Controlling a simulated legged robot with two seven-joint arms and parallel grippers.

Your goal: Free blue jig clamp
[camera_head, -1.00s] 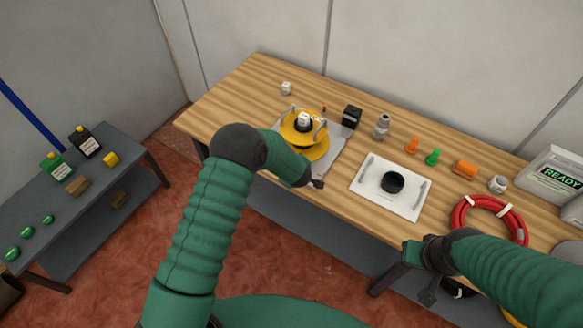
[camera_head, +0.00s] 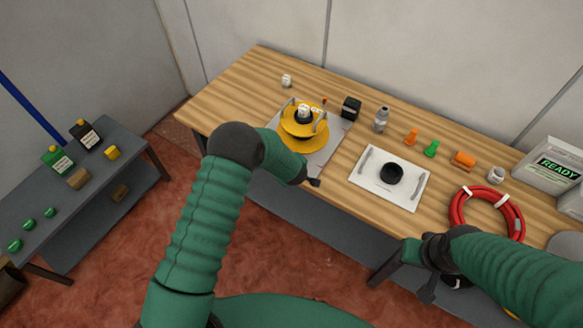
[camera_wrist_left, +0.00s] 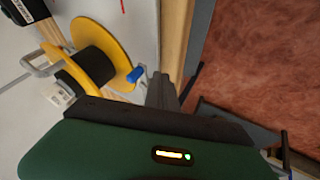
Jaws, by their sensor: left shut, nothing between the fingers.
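A small blue clamp piece (camera_wrist_left: 135,75) shows in the left wrist view, beside the rim of a yellow spool (camera_wrist_left: 118,45) with a black hub. I cannot make the blue piece out in the head view. There, the yellow spool (camera_head: 304,137) sits on a grey plate (camera_head: 322,158) with wire-like handles around it. My left gripper (camera_head: 314,183) is shut and empty near the plate's front corner, at the table edge. In the left wrist view its dark fingers (camera_wrist_left: 164,90) are close beside the blue piece, apparently apart from it. My right gripper (camera_head: 428,292) hangs in front of the table; its opening is unclear.
A white tray (camera_head: 407,197) with a black disc (camera_head: 391,174) lies right of the plate. A red hose ring (camera_head: 457,213), a black box (camera_head: 351,107) and several small parts occupy the wooden table (camera_head: 235,98). A grey side bench (camera_head: 125,145) holds bottles at left.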

